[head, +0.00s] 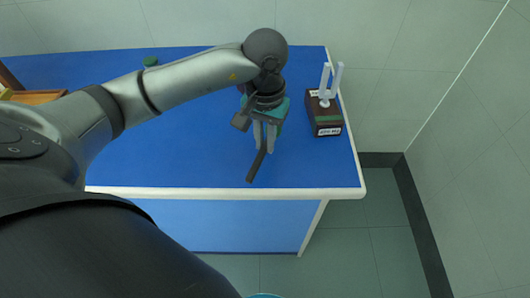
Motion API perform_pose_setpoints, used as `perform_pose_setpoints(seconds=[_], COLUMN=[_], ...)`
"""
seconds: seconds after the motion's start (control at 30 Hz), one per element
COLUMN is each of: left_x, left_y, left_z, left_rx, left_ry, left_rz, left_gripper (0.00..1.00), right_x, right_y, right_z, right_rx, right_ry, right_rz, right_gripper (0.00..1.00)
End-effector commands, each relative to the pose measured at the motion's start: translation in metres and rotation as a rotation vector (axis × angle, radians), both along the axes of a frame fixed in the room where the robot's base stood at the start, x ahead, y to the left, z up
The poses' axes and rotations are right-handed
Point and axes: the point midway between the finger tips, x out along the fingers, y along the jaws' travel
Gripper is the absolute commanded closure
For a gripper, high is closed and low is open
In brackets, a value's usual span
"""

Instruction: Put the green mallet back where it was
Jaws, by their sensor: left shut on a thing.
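My left gripper (265,147) reaches over the right part of the blue bench and points down. It is shut on a thin dark handle (256,166), which slants down toward the front edge. This looks like the green mallet's handle. Its head cannot be made out clearly behind the fingers and the teal part of the gripper. Whether the handle touches the bench top cannot be told. My right gripper is not in view.
A dark box (325,117) with a white tuning fork (328,84) stands right of the gripper, near the bench's right edge. A small green object (151,61) is at the back left. A wooden tray (37,97) lies far left. The bench top (190,160) is clear in front.

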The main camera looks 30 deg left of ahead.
Motion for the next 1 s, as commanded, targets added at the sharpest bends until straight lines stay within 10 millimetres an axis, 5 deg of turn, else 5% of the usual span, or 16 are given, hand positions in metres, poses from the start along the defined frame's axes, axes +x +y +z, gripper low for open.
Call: perform_pose_setpoints(seconds=[0.37, 0.77, 0.8, 1.0], left_x=[0.000, 0.000, 0.000, 0.000], left_y=[-0.001, 0.000, 0.000, 0.000], left_z=[-0.043, -0.049, -0.048, -0.047], left_rx=[-0.001, 0.000, 0.000, 0.000], left_ry=[0.002, -0.002, -0.001, -0.001], left_rz=[0.000, -0.001, -0.001, -0.001], left_gripper=[1.00, 1.00, 0.80, 0.57], right_x=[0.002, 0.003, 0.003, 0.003], right_y=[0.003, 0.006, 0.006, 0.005], right_z=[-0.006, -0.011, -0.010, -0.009], right_rx=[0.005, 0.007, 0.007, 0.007], right_ry=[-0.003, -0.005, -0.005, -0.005], right_rz=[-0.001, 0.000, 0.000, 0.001], right_gripper=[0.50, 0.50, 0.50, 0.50])
